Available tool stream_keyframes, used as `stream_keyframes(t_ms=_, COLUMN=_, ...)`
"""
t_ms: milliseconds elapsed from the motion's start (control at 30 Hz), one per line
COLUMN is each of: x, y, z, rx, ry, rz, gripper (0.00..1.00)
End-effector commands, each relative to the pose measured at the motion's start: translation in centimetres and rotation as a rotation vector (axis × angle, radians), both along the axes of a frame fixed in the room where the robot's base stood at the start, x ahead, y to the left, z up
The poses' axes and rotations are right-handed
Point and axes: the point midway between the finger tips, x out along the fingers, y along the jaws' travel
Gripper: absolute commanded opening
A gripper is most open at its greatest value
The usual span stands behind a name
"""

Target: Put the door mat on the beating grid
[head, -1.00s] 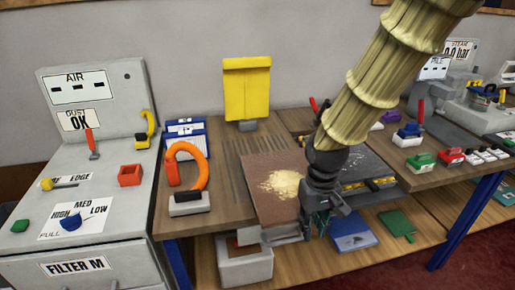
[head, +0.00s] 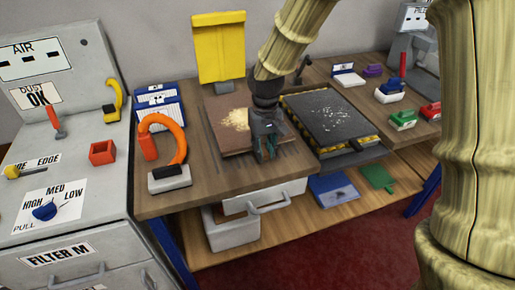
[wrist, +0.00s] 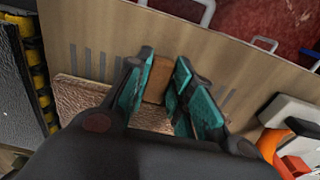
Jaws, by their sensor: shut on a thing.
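The door mat (head: 228,128) is a brown square with a patch of pale sand. In the head view it lies over the beating grid, a set of dark slots in the wooden table; some slots (wrist: 88,62) show beyond its near edge in the wrist view. My gripper (head: 267,152) is at the mat's near right edge, pointing down. In the wrist view its teal-padded fingers (wrist: 160,88) are closed around an orange-brown tab (wrist: 159,75) at the mat's edge. My gripper hides part of that edge, and I cannot tell whether the mat lies fully flat.
A black mat with white specks (head: 335,115) lies on a yellow-and-black edged tray to the right. A yellow board (head: 219,45) stands behind. A grey drawer (head: 262,199) is below the table's front edge.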

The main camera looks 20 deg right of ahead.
Motion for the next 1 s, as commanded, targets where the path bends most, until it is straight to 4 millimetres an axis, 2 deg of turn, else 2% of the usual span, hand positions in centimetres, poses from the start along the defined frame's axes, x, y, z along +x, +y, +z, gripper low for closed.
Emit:
stream_keyframes(t_ms=133, x=2.1, y=0.5, z=-0.1, rx=-0.001, ry=0.0, rz=0.0, gripper=0.0)
stream_keyframes(t_ms=433, x=3.8, y=1.0, z=-0.3, rx=0.0, ry=-0.001, rz=0.0, gripper=0.0)
stream_keyframes(t_ms=700, x=3.7, y=1.0, z=-3.4, rx=0.0, ry=0.003, rz=-0.001, gripper=0.0)
stream_keyframes(t_ms=1000, x=3.8, y=1.0, z=-3.9, rx=0.0, ry=0.0, rz=0.0, gripper=0.0)
